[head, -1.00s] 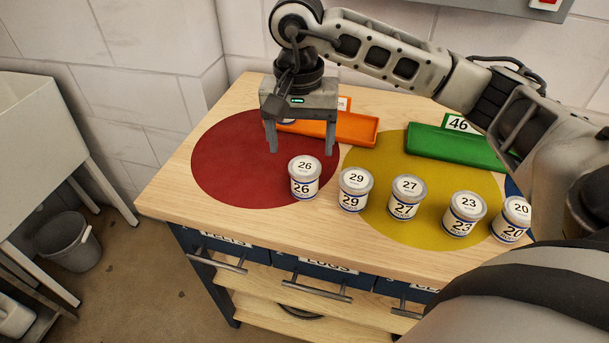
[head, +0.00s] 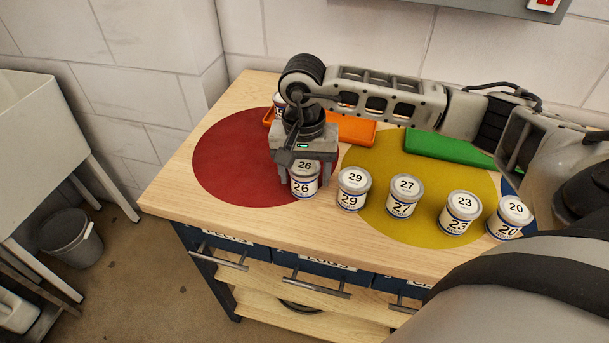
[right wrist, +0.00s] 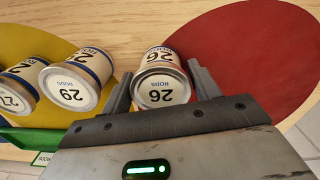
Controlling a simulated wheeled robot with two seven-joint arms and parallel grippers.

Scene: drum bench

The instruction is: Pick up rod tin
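Several white tins with blue bands stand in a row along the bench's front; the right wrist view shows "RODS" on them. Tin 26 (head: 304,186) stands at the left end, on the red circle's edge, upright. It also shows in the right wrist view (right wrist: 161,88). My right gripper (right wrist: 160,72) is open, lowered over tin 26, with one finger on each side of it. The fingers are close to its sides; firm contact does not show. Tin 29 (head: 352,190) stands just right of it. My left gripper is out of view.
Tins 27 (head: 404,197), 23 (head: 460,213) and 20 (head: 510,217) continue the row rightward. An orange tray (head: 357,131) and a green tray (head: 445,148) lie behind, partly hidden by my right arm. The red circle's left part (head: 230,160) is clear.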

